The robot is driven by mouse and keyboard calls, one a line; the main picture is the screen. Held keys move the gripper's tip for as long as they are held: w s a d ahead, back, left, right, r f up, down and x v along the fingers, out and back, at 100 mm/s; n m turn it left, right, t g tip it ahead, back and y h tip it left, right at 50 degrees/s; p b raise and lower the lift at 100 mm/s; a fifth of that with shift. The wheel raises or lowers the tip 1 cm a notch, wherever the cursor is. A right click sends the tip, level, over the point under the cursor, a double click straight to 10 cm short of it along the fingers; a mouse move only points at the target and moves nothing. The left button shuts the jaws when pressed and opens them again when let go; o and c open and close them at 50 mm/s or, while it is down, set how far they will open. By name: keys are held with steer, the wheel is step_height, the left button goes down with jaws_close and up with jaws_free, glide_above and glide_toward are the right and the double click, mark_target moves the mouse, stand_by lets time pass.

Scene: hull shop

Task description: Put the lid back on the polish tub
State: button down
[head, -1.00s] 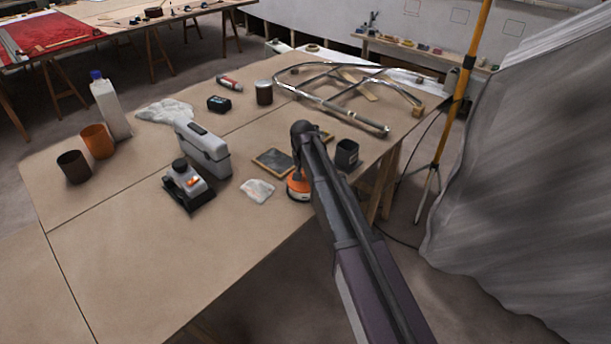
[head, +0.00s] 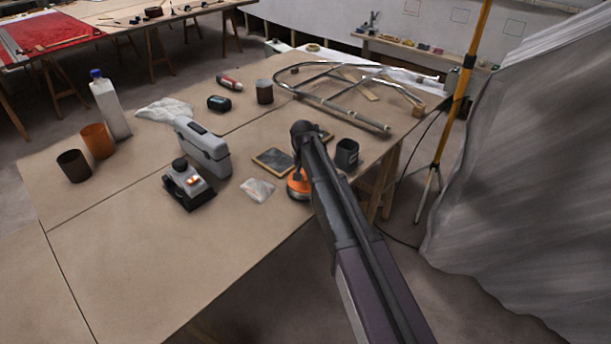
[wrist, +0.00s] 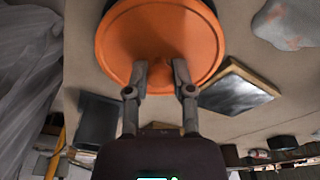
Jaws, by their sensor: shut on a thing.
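In the head view the orange lid (head: 297,182) shows below the end of my arm, near the table's right edge. A pale grey band shows under the orange there, low over the table. The tub is mostly hidden by the lid and arm, and I cannot tell whether the lid is seated on it.
A dark framed slab (head: 272,161) lies behind the lid, and a crumpled cloth (head: 257,190) lies to its left. A black cup (head: 347,153) stands to the right, near the edge. A sander-like tool (head: 188,186) and grey case (head: 205,150) stand further left. The table's front is clear.

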stand_by(0.4)
steer(key=shift+c, duration=2)
jaws_free()
steer(key=o, duration=0.4)
steer(key=shift+r, duration=0.15)
steer(key=shift+r+p, duration=3.35)
steer(key=shift+p, duration=0.15)
jaws_close()
